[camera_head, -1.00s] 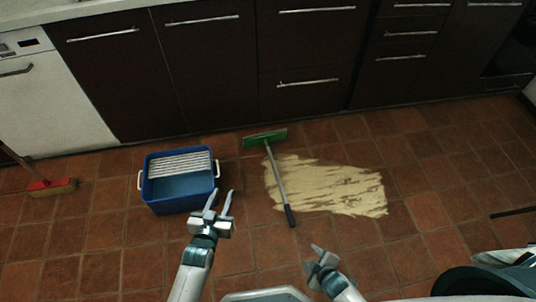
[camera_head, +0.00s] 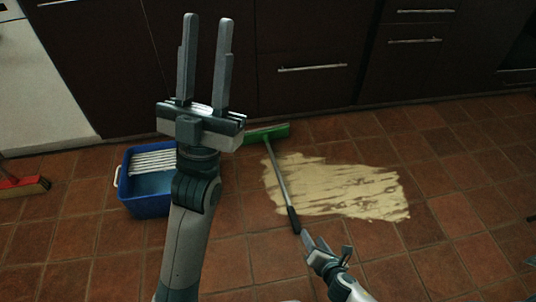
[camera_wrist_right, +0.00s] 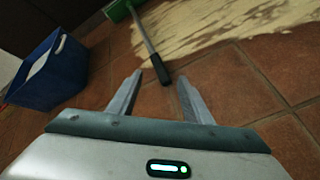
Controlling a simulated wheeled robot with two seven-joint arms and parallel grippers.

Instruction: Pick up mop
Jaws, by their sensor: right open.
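The mop lies on the floor, its green head (camera_head: 268,133) near the cabinets and its grey pole (camera_head: 279,178) running toward me to a black grip end (camera_head: 294,220). My right gripper (camera_head: 325,243) is open and empty, just short of the grip end. In the right wrist view the mop's black end (camera_wrist_right: 161,73) shows ahead, between and slightly beyond the open fingertips (camera_wrist_right: 158,77). My left gripper (camera_head: 205,55) is raised high, close to the head camera, with its fingers apart and empty. It hides part of the blue bucket and the floor behind.
A blue bucket (camera_head: 144,204) with a white wringer stands left of the mop, also seen in the right wrist view (camera_wrist_right: 45,75). A pale spill (camera_head: 345,185) spreads right of the pole. A red broom (camera_head: 20,185) is at far left. Dark cabinets (camera_head: 310,40) line the back.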

